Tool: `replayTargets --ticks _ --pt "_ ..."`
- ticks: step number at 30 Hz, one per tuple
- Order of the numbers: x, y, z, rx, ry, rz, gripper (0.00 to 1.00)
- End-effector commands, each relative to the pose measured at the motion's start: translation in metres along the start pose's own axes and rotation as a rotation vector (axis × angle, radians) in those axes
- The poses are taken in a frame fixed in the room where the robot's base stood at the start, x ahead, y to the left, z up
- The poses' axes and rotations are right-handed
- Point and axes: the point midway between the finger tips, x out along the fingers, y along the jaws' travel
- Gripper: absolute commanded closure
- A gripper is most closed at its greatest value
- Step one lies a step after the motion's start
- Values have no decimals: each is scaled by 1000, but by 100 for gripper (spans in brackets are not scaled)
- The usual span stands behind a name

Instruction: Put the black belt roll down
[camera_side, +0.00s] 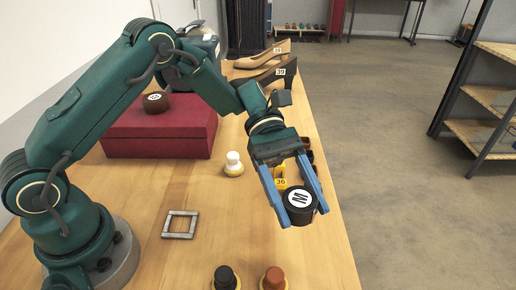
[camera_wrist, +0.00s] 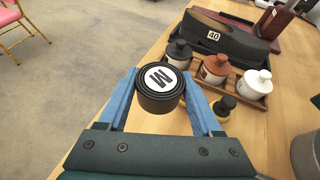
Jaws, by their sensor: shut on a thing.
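The black belt roll (camera_side: 299,205) is a short black cylinder with a white round label bearing dark lettering on top. My gripper (camera_side: 304,216) has its two blue fingers shut on the roll's sides, near the table's right edge. In the wrist view the roll (camera_wrist: 157,97) sits upright between the fingertips (camera_wrist: 160,75), label facing the camera. I cannot tell whether the roll's underside touches the wooden table (camera_side: 330,262).
A red box (camera_side: 160,136) carries a brown roll (camera_side: 156,103). Shoes (camera_side: 268,72) stand at the back. A square frame (camera_side: 180,224), a white-topped piece (camera_side: 233,163) and black and reddish pieces (camera_side: 226,278) stand nearby. The wrist view shows a tray (camera_wrist: 238,88) of lidded jars.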

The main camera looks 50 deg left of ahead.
Motion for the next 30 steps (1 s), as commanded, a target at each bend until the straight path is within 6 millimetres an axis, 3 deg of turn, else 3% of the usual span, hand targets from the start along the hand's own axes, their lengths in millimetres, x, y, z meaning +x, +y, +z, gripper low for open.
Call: replayTargets --ticks 6,12,17,24,30 --pt "58 2 -8 -2 -1 -7 94" --pt "93 5 -14 0 -1 -4 94" --pt "102 6 -18 -1 0 1 94" --pt "113 6 -46 -3 0 0 94" --pt "116 7 -53 1 1 2 94"
